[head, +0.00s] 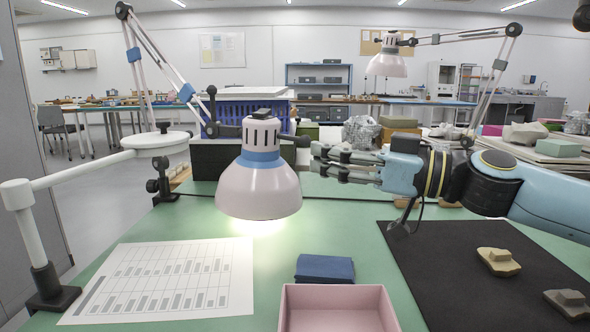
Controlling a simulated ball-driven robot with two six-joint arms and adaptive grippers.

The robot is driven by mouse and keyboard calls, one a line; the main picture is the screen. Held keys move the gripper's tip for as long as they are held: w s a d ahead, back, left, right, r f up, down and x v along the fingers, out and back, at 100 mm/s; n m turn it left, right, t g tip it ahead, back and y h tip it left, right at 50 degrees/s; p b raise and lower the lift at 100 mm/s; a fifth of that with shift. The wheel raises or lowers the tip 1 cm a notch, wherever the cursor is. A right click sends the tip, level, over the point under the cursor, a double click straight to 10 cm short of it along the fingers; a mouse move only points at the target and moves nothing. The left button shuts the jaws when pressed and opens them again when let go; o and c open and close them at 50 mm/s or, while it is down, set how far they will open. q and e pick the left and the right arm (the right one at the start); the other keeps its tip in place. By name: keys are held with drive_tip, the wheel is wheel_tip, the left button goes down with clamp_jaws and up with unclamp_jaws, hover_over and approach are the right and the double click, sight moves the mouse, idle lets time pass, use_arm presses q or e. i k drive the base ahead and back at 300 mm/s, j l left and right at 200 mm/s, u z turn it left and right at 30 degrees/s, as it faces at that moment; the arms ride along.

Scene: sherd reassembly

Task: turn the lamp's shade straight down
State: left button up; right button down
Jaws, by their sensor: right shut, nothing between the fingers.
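The desk lamp's pale pink shade (258,190), with a blue band and slotted cap, hangs in the middle of the head view. Its mouth faces down, close to straight; any small tilt towards or away from me is hard to judge. A glow falls on the table just beneath it. Its jointed arm (160,62) rises at the left. My right gripper (318,160) is shut and empty, just right of the shade's upper part, near a dark knob (302,141). I cannot tell whether the fingertips touch the lamp. My left gripper is not in view.
A white round-headed magnifier arm (88,172) stands at the left. A printed sheet (165,283), dark blue cloth (325,268) and pink tray (338,292) lie in front. Sherds (497,262) rest on a black mat (440,270). A second lamp (388,65) stands behind.

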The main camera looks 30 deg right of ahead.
sight(259, 186)
drive_tip(key=k+j, duration=0.85)
drive_tip(key=k, duration=0.2)
